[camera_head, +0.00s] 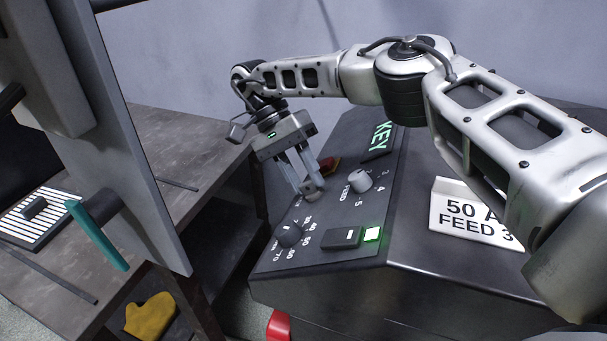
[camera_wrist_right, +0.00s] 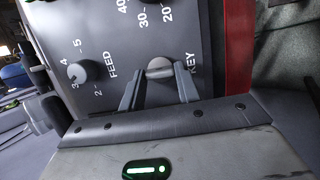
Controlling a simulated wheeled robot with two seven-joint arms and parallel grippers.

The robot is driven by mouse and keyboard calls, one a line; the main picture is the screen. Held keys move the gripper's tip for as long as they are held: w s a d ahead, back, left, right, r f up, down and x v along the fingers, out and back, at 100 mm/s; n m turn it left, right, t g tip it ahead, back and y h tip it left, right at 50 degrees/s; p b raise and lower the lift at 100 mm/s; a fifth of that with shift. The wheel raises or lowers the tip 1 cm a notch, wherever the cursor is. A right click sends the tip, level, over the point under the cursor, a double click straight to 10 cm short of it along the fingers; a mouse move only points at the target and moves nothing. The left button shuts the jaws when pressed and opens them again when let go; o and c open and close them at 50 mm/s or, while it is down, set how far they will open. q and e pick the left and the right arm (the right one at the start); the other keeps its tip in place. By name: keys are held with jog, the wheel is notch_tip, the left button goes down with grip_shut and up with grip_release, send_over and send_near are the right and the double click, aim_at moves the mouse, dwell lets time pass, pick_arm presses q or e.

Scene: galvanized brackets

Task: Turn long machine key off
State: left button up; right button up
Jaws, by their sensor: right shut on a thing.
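The machine key shows in the right wrist view as a short grey grip (camera_wrist_right: 160,68) beside the printed word KEY on the dark control panel (camera_wrist_right: 185,25). My right gripper (camera_wrist_right: 158,72) has its two fingers on either side of the key and is shut on it. In the head view my right gripper (camera_head: 312,190) reaches down to the panel, and its fingertips mostly hide the key. A display (camera_head: 380,139) on the panel reads KEY in green letters. My left gripper is not in view.
A white sign (camera_head: 468,216) stands right. A yellow glove (camera_head: 151,316) lies lower left.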

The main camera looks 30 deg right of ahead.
jog(key=o, duration=1)
notch_tip(320, 180, up, 3)
jog(key=shift+f, duration=0.1)
jog(key=s+a+r, duration=0.2)
jog(key=s+r, duration=0.1)
jog(key=s, duration=0.1)
jog(key=s+a+r+b, duration=0.1)
jog(key=s+a+r, duration=0.1)
jog(key=s+r, duration=0.2)
jog(key=s+a+r, duration=0.2)
jog(key=s+r, duration=0.1)
jog(key=s, duration=0.1)
jog(key=shift+s+r+b, duration=0.15)
jog(key=shift+s+b, duration=0.2)
jog(key=shift+b, duration=0.05)
